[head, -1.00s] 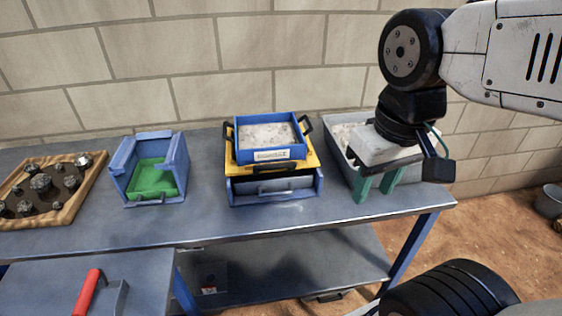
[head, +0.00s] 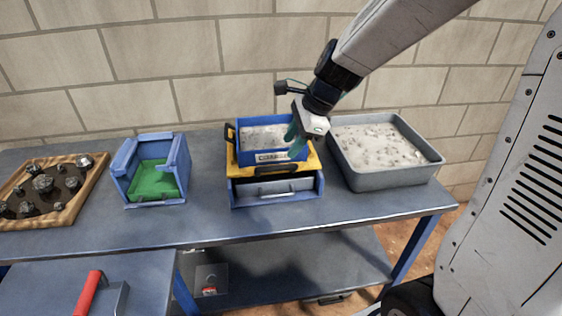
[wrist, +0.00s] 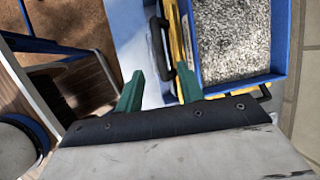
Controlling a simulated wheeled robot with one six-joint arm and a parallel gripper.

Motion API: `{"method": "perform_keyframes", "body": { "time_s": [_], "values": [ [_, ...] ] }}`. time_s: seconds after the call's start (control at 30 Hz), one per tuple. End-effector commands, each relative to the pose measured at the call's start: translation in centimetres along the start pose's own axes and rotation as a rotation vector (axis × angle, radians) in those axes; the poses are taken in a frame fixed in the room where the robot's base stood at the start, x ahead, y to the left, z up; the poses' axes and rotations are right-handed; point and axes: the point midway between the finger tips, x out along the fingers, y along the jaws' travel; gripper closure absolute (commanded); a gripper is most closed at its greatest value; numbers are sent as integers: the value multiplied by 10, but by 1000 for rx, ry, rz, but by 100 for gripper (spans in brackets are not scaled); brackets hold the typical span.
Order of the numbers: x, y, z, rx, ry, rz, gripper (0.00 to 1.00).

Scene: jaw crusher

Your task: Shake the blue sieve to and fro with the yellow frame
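The blue sieve (head: 252,158), full of pale grit, sits on top of the yellow frame (head: 230,163), which rests on a blue box (head: 232,192). In the wrist view the sieve (wrist: 286,50) is at right, with the yellow frame's edge (wrist: 178,38) along its left side. A black handle (wrist: 157,42) lies ahead of the gap between my fingers; another dark handle (wrist: 263,92) shows at right. My gripper (head: 297,138) is over the sieve's right end, green fingers apart in the wrist view (wrist: 160,88) with nothing seen held. It hides the sieve's right corner and the frame's right handle.
A grey tray (head: 425,172) of pale grit stands just right of the stack. A blue box with a green tray (head: 154,180) and a wooden tray of rocks (head: 75,205) are at left. The bench (head: 210,205) is clear between the boxes.

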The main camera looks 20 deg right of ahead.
Motion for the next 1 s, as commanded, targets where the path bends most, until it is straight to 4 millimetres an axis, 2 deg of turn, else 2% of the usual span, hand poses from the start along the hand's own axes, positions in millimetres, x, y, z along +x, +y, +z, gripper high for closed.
{"method": "perform_keyframes", "body": {
  "time_s": [0.17,0.4,0.53,0.7,0.93,1.0],
  "values": [
    [14,1,-1,28,1,4,62],
    [53,2,-1,25,3,5,62],
    [69,1,0,23,2,4,62],
    [77,1,-1,22,3,3,62],
    [78,1,-1,22,3,2,62],
    [78,1,-1,22,3,2,82]
  ]
}}
